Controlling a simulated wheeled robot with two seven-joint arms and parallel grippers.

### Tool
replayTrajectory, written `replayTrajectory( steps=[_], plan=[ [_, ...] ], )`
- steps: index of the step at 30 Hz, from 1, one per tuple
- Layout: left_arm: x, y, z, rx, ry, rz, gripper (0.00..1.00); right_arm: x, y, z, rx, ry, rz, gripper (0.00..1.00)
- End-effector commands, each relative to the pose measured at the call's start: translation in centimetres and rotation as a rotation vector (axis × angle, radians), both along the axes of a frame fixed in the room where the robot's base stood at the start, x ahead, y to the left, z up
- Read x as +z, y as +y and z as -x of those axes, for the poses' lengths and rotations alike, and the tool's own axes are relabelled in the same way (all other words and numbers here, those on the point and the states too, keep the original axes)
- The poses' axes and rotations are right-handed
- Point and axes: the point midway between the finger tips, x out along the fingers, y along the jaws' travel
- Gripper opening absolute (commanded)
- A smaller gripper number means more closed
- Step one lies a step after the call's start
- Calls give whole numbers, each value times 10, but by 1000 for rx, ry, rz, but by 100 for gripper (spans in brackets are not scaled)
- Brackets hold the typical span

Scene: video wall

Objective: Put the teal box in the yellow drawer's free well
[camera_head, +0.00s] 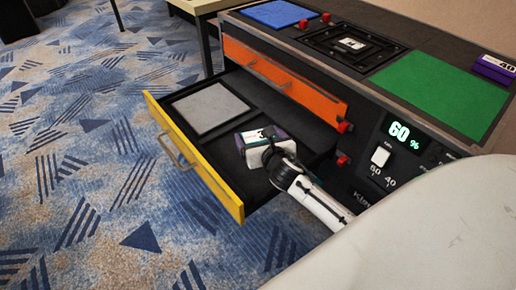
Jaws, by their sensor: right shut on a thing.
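The yellow drawer (190,153) stands open from the cabinet. A flat light-grey panel (210,108) fills its far-left well. The well nearer the right end (253,184) has a dark, bare floor where it shows. My right gripper (264,140) reaches into the drawer from the lower right, over this well. It is shut on the teal box (270,132), of which only a small teal part shows between the white and dark gripper parts. I cannot tell whether the box touches the well floor. My left gripper is not in view.
An orange drawer (285,82) sits above the yellow one. The cabinet top carries a blue panel (277,14), a black framed panel (351,44), a green panel (440,90) and a purple box (494,69). A display (400,134) reads 60 %. Carpet left of the drawer is clear.

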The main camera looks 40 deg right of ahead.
Motion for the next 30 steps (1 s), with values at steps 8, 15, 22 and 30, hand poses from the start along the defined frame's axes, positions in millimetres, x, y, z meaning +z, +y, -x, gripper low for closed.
replayTrajectory(
  steps=[8,15,22,30],
  plan=[
    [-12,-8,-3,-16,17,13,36,-37,1,0,1,0,-1,59],
    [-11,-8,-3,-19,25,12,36,-35,1,0,1,-1,1,59],
    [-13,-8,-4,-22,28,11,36,-39,1,0,1,1,0,98],
    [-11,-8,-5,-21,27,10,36,-37,1,0,1,1,0,100]
  ],
)
